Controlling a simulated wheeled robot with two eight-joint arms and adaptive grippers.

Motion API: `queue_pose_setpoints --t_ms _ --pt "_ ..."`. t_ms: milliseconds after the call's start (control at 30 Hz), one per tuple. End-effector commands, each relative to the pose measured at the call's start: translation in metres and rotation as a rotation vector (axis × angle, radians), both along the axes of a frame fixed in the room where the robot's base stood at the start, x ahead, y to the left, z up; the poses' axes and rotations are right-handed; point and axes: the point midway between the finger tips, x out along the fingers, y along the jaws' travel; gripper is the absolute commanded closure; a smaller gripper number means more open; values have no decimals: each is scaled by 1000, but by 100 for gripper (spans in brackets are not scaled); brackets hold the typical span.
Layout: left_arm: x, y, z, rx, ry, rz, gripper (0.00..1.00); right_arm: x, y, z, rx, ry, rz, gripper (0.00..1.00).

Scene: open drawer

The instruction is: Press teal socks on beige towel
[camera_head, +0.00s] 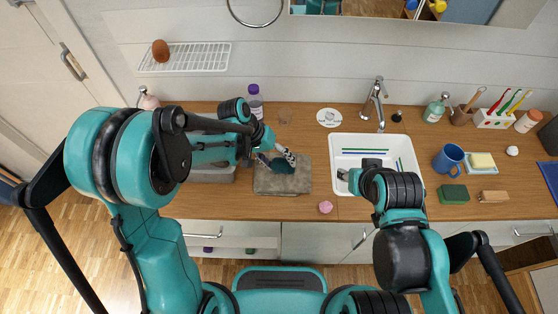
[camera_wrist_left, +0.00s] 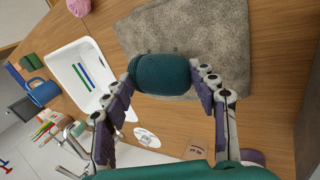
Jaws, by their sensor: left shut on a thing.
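The teal socks (camera_head: 284,166) are a rolled bundle over the beige towel (camera_head: 299,182), which looks grey-beige and lies flat on the wooden counter. In the left wrist view the socks (camera_wrist_left: 162,74) sit between the two fingers of my left gripper (camera_wrist_left: 166,84), with the towel (camera_wrist_left: 215,28) behind them. My left gripper (camera_head: 279,160) is shut on the socks. Whether the socks touch the towel is hard to tell. My right gripper (camera_head: 344,175) hangs over the left part of the sink; its fingers are too small to read.
The white sink (camera_head: 375,141) with a tap (camera_head: 376,100) lies right of the towel. A pink ball (camera_head: 325,207) is near the counter's front edge. A purple-capped bottle (camera_head: 254,103) stands behind my left gripper. A blue mug (camera_head: 449,159) and green block (camera_head: 453,194) are farther right.

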Motion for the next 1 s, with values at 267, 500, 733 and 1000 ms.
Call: queue_pose_setpoints --t_ms 267,500,733,1000 --pt "0 0 0 0 0 0 71 0 0 0 0 0 0 60" --pt "0 0 -1 0 0 0 71 0 0 -1 0 0 0 60" --pt "0 0 -5 0 0 0 71 0 0 -5 0 0 0 60" --pt "0 0 -9 0 0 0 71 0 0 -9 0 0 0 60"
